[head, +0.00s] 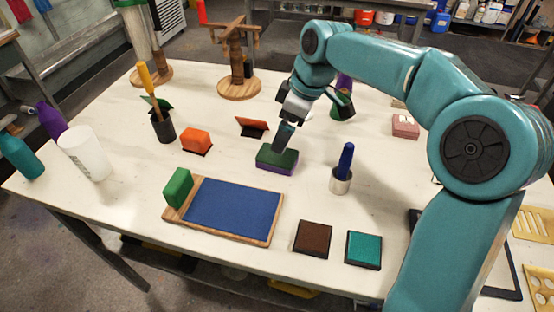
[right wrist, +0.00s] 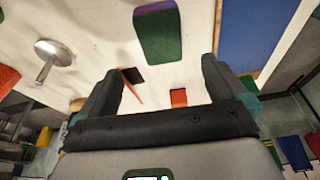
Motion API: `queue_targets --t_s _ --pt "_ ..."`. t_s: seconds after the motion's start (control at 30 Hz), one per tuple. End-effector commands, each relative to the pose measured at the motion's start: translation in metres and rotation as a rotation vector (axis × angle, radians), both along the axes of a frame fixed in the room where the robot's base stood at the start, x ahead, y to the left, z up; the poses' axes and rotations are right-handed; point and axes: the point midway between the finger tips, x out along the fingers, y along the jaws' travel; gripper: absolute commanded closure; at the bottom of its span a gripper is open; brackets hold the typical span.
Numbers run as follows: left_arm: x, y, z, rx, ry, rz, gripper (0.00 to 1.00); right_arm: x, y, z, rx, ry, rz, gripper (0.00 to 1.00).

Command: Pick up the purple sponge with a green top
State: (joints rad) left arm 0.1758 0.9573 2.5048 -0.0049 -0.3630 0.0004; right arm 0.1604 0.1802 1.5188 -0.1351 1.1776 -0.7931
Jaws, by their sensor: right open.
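The purple sponge with a green top (head: 277,158) lies on the white table near its middle, green side up with purple along its lower side. It also shows in the right wrist view (right wrist: 158,32), beyond the fingertips and between their lines. My right gripper (head: 284,136) is just above the sponge in the head view, partly covering its far edge. In the right wrist view its two dark fingers (right wrist: 158,78) are apart with nothing between them. Whether a fingertip touches the sponge I cannot tell. My left gripper is in neither view.
A wooden board with a blue pad (head: 233,207) and a green block (head: 178,188) lies in front of the sponge. An orange block (head: 196,139) is to the left, and a metal cup with a blue handle (head: 342,172) to the right. Brown (head: 313,238) and teal (head: 363,249) pads lie nearer.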

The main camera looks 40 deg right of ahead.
Motion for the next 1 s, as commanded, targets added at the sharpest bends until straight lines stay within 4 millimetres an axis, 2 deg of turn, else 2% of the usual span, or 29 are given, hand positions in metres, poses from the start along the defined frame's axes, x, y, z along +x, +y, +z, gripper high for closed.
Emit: queue_targets --t_s 0.03,0.1,0.33,0.6,0.73,1.0 --pt "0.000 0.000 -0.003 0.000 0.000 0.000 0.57 0.001 0.002 -0.012 0.001 0.004 0.001 0.01" --pt "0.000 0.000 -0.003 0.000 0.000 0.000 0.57 0.005 0.004 -0.023 0.001 0.003 0.000 0.01" --pt "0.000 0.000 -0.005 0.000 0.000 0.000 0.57 0.010 0.007 -0.041 0.000 0.002 -0.001 0.01" --pt "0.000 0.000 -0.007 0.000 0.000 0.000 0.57 0.016 0.010 -0.081 0.000 0.004 0.000 0.01" --pt "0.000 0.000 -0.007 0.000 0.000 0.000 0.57 0.018 0.011 -0.087 0.000 0.001 -0.001 0.01" --pt "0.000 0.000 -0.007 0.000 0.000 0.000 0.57 0.018 0.011 -0.087 0.000 0.000 -0.001 0.01"
